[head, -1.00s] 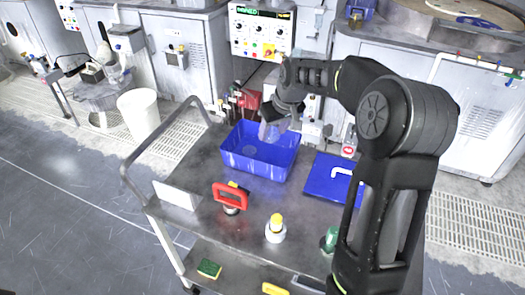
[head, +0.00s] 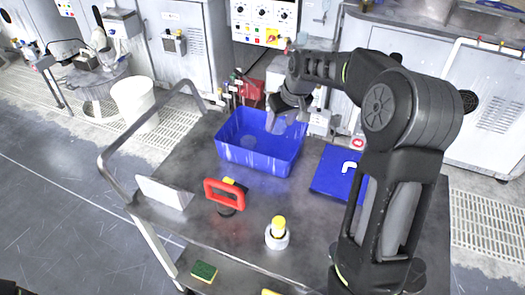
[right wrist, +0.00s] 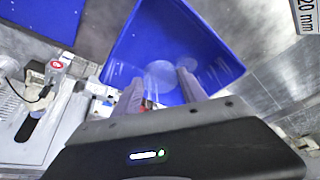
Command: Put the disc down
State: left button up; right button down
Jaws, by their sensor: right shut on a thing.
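A pale, see-through disc (right wrist: 160,74) sits between the fingers of my right gripper (right wrist: 158,84) in the right wrist view. My right gripper (head: 285,112) is shut on it, over the right part of the blue bin (head: 248,166) in the head view. There the disc is small, partly hidden by the fingers and hard to make out. The open blue bin (right wrist: 180,22) lies beyond the fingers in the right wrist view. A faint round shape shows on the bin floor in the head view. My left gripper is not in view.
The bin stands on a grey cart (head: 185,160). A red-handled tool (head: 224,193), a yellow-topped bottle (head: 278,232) and a white block (head: 165,192) stand in front. Machines line the back.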

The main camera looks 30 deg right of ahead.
send_over(276, 152)
jog(key=s, duration=0.2)
jog(key=shift+w+a+f+p, duration=0.1)
jog(key=shift+f+p, duration=0.1)
jog(key=shift+f, duration=1.35)
jog(key=shift+w+f+p, duration=0.1)
jog(key=shift+f+p, duration=0.1)
jog(key=shift+f, duration=1.35)
jog(key=shift+f+p, duration=0.3)
jog(key=shift+f, duration=1.6)
jog(key=shift+f, duration=0.15)
jog(key=c, duration=0.6)
grip_release()
jog(key=shift+c, duration=0.2)
